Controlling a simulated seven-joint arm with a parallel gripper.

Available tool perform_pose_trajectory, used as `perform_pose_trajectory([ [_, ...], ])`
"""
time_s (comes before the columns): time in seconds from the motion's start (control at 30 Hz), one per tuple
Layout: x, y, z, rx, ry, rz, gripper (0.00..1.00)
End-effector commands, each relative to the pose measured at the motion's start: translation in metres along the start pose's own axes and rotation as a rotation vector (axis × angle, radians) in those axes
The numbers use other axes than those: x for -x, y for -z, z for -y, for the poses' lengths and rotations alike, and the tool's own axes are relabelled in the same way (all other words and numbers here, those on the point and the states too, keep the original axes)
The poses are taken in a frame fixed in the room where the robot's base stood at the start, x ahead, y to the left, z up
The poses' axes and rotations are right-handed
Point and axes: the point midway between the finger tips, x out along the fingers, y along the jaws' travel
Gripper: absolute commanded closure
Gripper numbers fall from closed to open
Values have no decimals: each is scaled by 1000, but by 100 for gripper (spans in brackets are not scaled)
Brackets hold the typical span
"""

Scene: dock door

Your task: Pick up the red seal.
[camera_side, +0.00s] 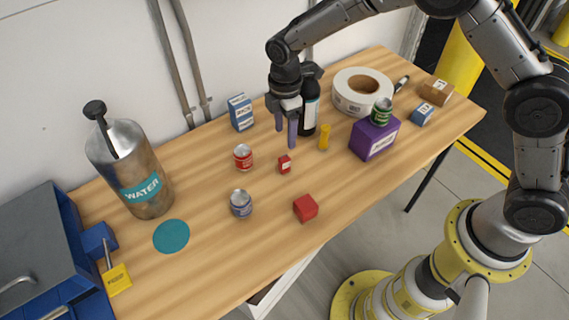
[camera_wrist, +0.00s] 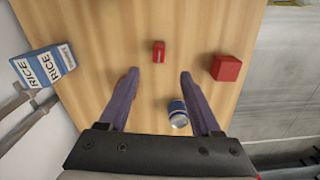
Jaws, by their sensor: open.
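The small red block with a pale label, which looks like the red seal (camera_side: 285,164), stands on the wooden table near its middle. In the wrist view the red seal (camera_wrist: 159,51) lies just beyond the fingertips, roughly centred between them. My gripper (camera_side: 286,138) is above the table, with its two purple fingers apart and pointing down. Nothing shows between the fingertips in the side view. In the wrist view my gripper (camera_wrist: 160,72) is also open, and the seal is clear of both fingers.
A plain red cube (camera_side: 305,208), a red can (camera_side: 243,157) and a blue can (camera_side: 241,204) stand around the seal. A yellow cylinder (camera_side: 324,137) and a dark bottle (camera_side: 309,105) stand close right of my gripper. A blue-and-white box (camera_side: 240,112) is near the wall.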

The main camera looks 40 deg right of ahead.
Motion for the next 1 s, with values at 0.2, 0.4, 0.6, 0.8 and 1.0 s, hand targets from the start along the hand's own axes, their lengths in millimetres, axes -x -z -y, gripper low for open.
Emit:
perform_pose_trajectory([
  [0.2, -39, 0, 1, -1, 2, 1, 35],
  [0.4, -69, 0, 0, -1, -1, 0, 35],
  [0.6, -81, 0, 0, -1, -2, -1, 35],
  [0.8, -108, 1, -1, -1, 1, 1, 35],
  [1.0, -128, 1, -2, -1, -3, -1, 35],
])
